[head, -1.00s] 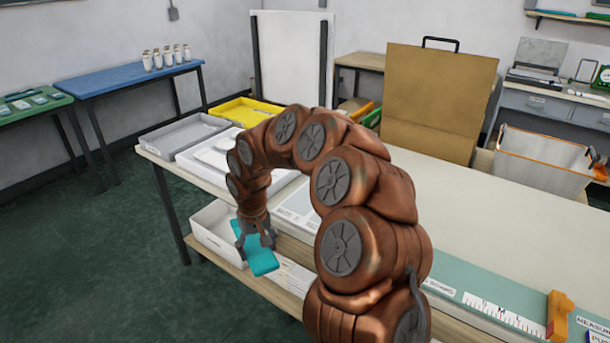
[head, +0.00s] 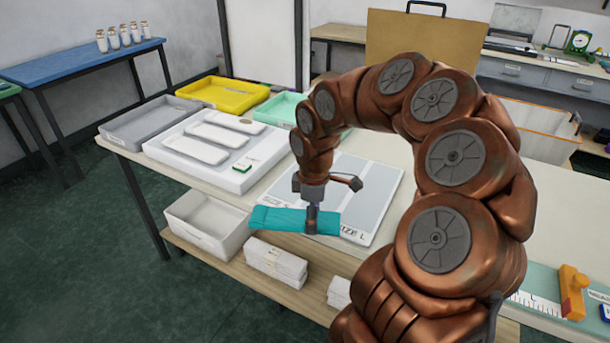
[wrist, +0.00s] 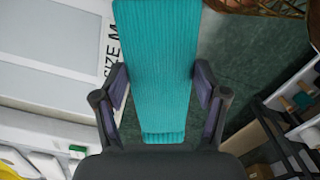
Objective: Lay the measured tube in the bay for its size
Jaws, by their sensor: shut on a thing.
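The teal ribbed knitted tube (head: 272,219) hangs in my gripper (head: 312,222), at the front edge of the bench. In the wrist view the tube (wrist: 158,60) runs lengthwise between the two fingers of my gripper (wrist: 158,95), which are shut on it. The pale grey bay board (head: 378,190) lies flat on the bench just behind the tube, with lighter and darker strips. "SIZE L" reads at its front right; "SIZE M" shows on the board (wrist: 50,55) in the wrist view. The tube and my arm hide part of the board, including other labels.
A white tray with flat white pads (head: 170,151) stands left of the board. Behind are a grey tray (head: 120,128), a yellow tray (head: 215,106) and a mint tray (head: 272,115). A white bin (head: 190,235) and folded stacks (head: 275,262) sit on the lower shelf. A ruler board (head: 540,312) lies at right.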

